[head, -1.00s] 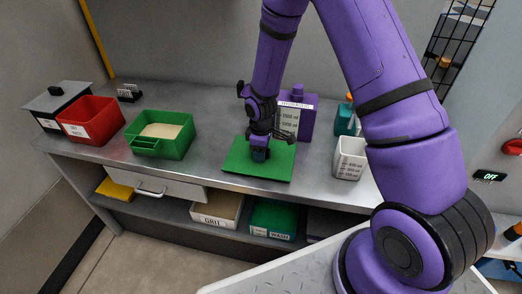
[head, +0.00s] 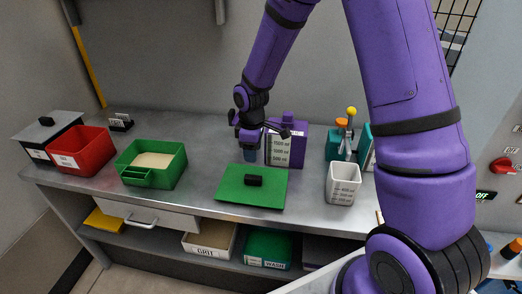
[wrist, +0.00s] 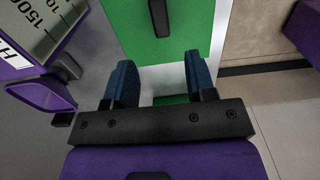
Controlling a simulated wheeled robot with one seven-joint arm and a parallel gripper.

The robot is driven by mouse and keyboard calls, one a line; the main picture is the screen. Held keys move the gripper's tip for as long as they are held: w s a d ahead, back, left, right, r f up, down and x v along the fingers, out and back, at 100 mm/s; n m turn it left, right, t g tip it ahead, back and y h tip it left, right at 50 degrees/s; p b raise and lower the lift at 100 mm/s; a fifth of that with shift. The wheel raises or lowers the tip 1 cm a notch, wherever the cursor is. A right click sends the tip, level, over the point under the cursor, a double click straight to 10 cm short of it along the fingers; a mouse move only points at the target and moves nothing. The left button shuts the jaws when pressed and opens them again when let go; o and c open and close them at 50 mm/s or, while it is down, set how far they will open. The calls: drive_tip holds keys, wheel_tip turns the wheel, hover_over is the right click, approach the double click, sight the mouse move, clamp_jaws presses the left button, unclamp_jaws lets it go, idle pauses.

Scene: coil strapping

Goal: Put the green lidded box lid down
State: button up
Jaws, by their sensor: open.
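The green lid (head: 235,195) lies flat on the metal bench, with its black handle (head: 254,180) on top. The lid also shows in the wrist view (wrist: 185,40), with the handle (wrist: 158,18) near the top edge. My gripper (head: 252,157) is above the bench, behind the lid and apart from it. In the wrist view my gripper (wrist: 160,85) has its two blue fingertips spread with nothing between them. The open green box (head: 165,178) with pale contents stands to the left of the lid.
A purple container (head: 299,146) stands close behind my gripper. A white measuring cup (head: 343,185) is right of the lid. A red bin (head: 80,151) and a grey lidded box (head: 52,135) stand at the far left. Grit (head: 210,240) and wash bins sit on the shelf below.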

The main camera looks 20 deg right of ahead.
drive_tip(key=s+d+r+m+t, duration=0.1)
drive_tip(key=s+d+r+m, duration=0.3)
drive_tip(key=r, duration=0.6)
drive_tip(key=s+r+m+t, duration=0.1)
drive_tip(key=s+r+t, duration=0.1)
drive_tip(key=s+r, duration=0.65)
drive_tip(key=s+d+r+m+t, duration=0.1)
drive_tip(key=s+r+m, duration=0.2)
drive_tip(key=s+r, duration=0.2)
drive_tip(key=s+d+r+m+t, duration=0.1)
drive_tip(key=s+r+m, duration=0.2)
drive_tip(key=s+r, duration=0.3)
drive_tip(key=s, duration=0.4)
drive_tip(key=shift+s+d+r, duration=0.25)
drive_tip(key=shift+s+d, duration=0.1)
drive_tip(key=shift+s, duration=0.05)
